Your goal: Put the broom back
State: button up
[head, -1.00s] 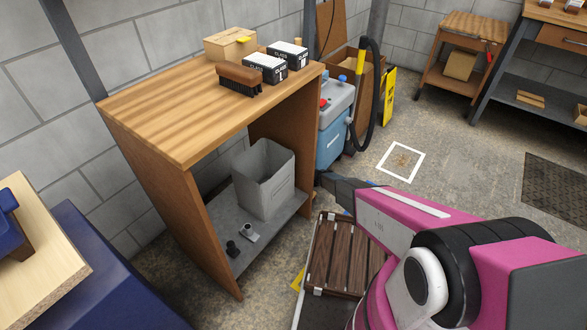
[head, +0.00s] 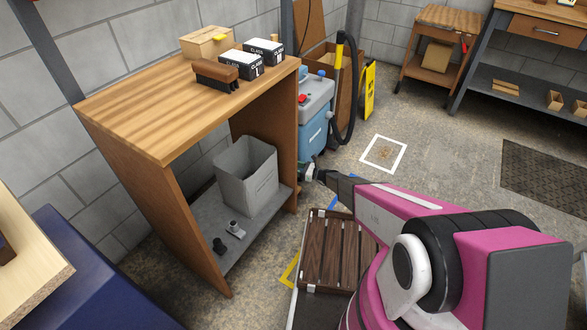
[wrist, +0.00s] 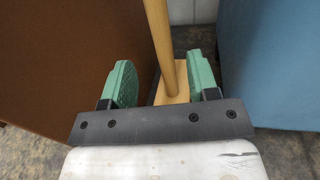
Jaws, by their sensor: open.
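A wooden pole, which looks like the broom handle (wrist: 158,40), stands in the wrist view in the gap between a brown panel and a blue surface. Its lower end meets a pale wooden block (wrist: 176,80), likely the broom's head. My gripper (wrist: 162,80) is open, with green pads either side of the pole in the picture. I cannot tell whether the pole is physically between the pads. In the head view my gripper (head: 308,170) is by the workbench's right side, partly hidden by my arm. I cannot make out the broom there.
The workbench (head: 130,105) carries a hand brush (head: 215,75) and boxes; a grey bin (head: 247,175) is on its lower shelf. A blue cleaning machine (head: 313,125) stands close behind my gripper. A slatted wooden crate (head: 340,250) is below my arm. A white floor square (head: 402,155) lies beyond.

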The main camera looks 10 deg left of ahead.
jog(key=s+d+r+n+g+h, duration=0.1)
jog(key=s+d+r+n+h, duration=0.5)
jog(key=d+r, duration=0.5)
jog(key=s+d+r+n+g+h, duration=0.1)
jog(key=s+d+r+n+h, duration=0.4)
jog(key=s+d+r, duration=0.5)
jog(key=s+d+r+n+g+h, duration=0.1)
jog(key=s+d+r+n+h, duration=0.5)
jog(key=d+r, duration=0.7)
jog(key=s+d+n, duration=0.2)
jog(key=n, duration=0.1)
jog(key=shift+d+r+h, duration=0.2)
jog(key=shift+r+h, duration=0.05)
jog(key=shift+h, duration=0.05)
